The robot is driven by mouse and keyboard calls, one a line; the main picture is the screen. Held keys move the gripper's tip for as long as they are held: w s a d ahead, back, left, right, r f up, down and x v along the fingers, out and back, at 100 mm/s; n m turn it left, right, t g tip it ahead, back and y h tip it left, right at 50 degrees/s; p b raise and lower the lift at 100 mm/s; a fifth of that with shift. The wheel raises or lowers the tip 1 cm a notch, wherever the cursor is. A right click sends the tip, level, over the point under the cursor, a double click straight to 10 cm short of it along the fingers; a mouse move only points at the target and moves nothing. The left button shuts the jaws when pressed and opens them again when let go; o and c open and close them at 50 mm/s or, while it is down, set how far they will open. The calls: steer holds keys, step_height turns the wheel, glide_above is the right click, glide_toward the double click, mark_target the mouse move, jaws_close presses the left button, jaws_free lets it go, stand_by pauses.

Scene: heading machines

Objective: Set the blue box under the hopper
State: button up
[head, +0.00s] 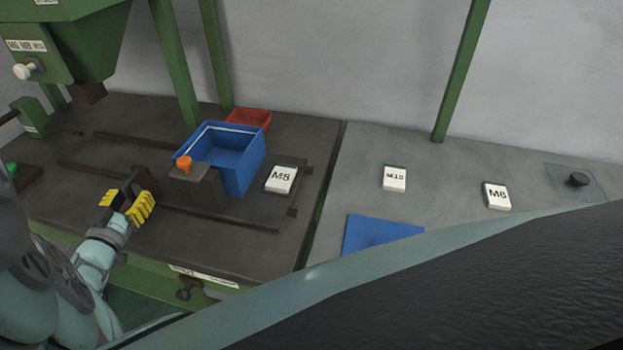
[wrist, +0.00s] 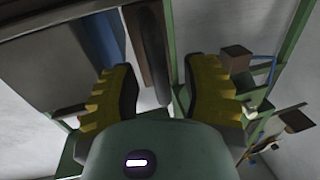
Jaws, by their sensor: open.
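The blue box (head: 238,147) is an open-topped bin on the dark bench top, right of the middle of the rails in the head view. A grey block with an orange knob (head: 184,165) stands against its near left side. The green hopper (head: 75,40) hangs at the upper left, its brown outlet (head: 87,92) above the bench. My gripper (head: 128,203) is open and empty at the bench's near edge, left of the box and apart from it. In the wrist view its yellow ridged fingers (wrist: 158,100) are spread with nothing between them.
A red bin (head: 250,119) sits behind the blue box. White label blocks M8 (head: 281,179), M10 (head: 394,178) and M6 (head: 497,195) stand to the right. A blue mat (head: 378,233) lies on the grey table. Dark rails (head: 110,174) run along the bench; green posts (head: 177,65) rise behind.

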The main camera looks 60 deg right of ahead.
steer(key=shift+w+d, duration=0.15)
steer(key=shift+d, duration=0.2)
steer(key=shift+o, duration=0.4)
jaws_close()
steer(key=shift+a, duration=0.1)
